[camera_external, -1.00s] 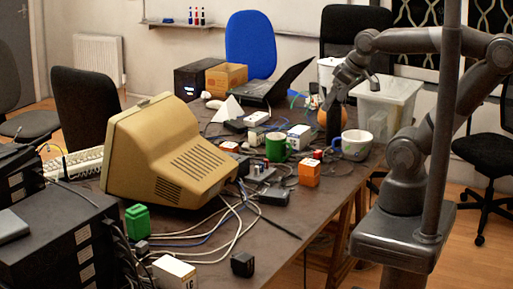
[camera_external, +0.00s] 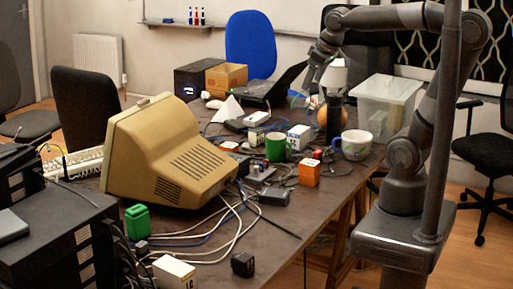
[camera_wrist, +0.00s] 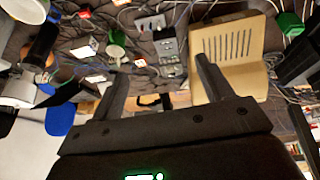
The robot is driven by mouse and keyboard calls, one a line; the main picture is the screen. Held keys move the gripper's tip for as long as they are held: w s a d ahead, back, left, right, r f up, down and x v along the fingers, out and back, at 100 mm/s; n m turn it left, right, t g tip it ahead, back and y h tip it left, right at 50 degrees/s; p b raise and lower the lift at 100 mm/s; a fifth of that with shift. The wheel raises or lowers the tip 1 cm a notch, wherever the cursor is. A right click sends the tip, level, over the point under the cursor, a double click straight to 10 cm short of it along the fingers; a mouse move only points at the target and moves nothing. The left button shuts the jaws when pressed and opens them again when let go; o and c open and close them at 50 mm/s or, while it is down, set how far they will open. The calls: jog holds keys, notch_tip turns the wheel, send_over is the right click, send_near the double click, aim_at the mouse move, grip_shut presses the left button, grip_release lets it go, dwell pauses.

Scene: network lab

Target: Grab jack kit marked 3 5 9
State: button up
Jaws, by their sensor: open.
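I cannot read 3 5 9 on any item, so I cannot tell which one is the jack kit. My gripper (camera_external: 313,78) is above the far right part of the table. In the wrist view my gripper (camera_wrist: 161,78) is open and nothing shows between its fingertips; the table items are blurred below it.
A beige monitor (camera_external: 175,155) fills the table's left side. A green mug (camera_external: 276,147), a white mug (camera_external: 354,146) and an open laptop (camera_external: 262,90) stand among loose cables. A clear bin (camera_external: 388,106) is at the far right. The front right tabletop is mostly clear.

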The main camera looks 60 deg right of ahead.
jog(key=w+d+f+g, duration=0.1)
jog(key=w+d, duration=0.3)
jog(key=w, duration=0.6)
jog(key=w+d+f+g, duration=0.1)
jog(key=w+d, duration=0.3)
jog(key=w, duration=0.5)
jog(key=w+d+g, duration=0.1)
jog(key=w+d, duration=0.3)
jog(key=w, duration=0.6)
jog(key=m+g, duration=0.2)
send_over(257, 130)
jog(key=shift+y, duration=0.4)
jog(key=f, duration=2.5)
jog(key=shift+s+f, duration=0.2)
notch_tip(257, 130, down, 11)
jog(key=shift+w+a+r, duration=0.1)
jog(key=shift+r, duration=0.05)
jog(key=shift+c, duration=0.4)
